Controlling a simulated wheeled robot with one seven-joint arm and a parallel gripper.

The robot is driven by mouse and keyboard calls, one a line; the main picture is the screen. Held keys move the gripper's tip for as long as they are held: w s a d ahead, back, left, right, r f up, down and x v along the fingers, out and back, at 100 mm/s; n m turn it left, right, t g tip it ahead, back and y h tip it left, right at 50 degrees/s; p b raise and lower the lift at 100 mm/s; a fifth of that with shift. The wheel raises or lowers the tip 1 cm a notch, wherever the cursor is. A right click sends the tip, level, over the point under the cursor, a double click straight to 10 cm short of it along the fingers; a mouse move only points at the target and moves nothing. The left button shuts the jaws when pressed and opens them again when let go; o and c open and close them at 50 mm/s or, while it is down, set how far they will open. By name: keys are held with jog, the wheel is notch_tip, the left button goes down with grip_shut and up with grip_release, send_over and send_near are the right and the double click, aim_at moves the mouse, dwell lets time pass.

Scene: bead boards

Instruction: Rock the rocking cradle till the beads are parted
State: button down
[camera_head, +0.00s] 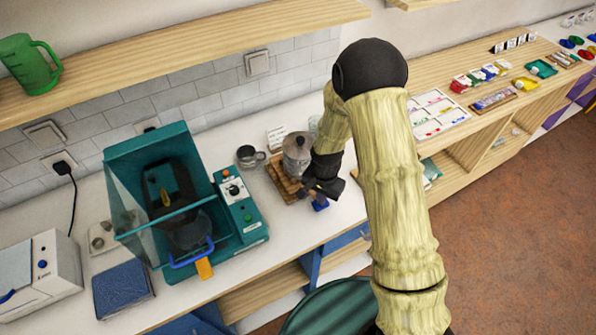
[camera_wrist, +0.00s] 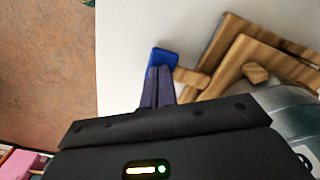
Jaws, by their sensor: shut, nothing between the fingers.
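A wooden stand that looks like the rocking cradle (camera_head: 281,180) is on the white counter, with a grey metal pot (camera_head: 297,155) on or in it. In the wrist view its wooden bars (camera_wrist: 232,45) are at the upper right, and a wooden peg (camera_wrist: 188,77) runs from them to a blue end piece (camera_wrist: 163,58). My gripper (camera_wrist: 160,72) is shut and empty, its fingertips at the blue piece; I cannot tell whether they touch. In the head view my gripper (camera_head: 316,196) is beside the stand's front right. No beads can be made out in the pot.
A teal machine (camera_head: 245,210) with a clear hood stands to the left. A small glass and metal jug (camera_head: 250,156) stands behind the stand. The counter's front edge (camera_wrist: 98,70) is close to my gripper. A wooden shelf (camera_head: 180,60) hangs above.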

jog(key=shift+f+b, duration=0.35)
jog(key=shift+f, duration=0.3)
jog(key=shift+r+p, duration=1.65)
jog(key=shift+r, duration=0.7)
jog(key=shift+f, duration=0.15)
jog(key=shift+r, duration=0.2)
jog(key=shift+r+p, duration=2.1)
jog(key=shift+r, duration=0.85)
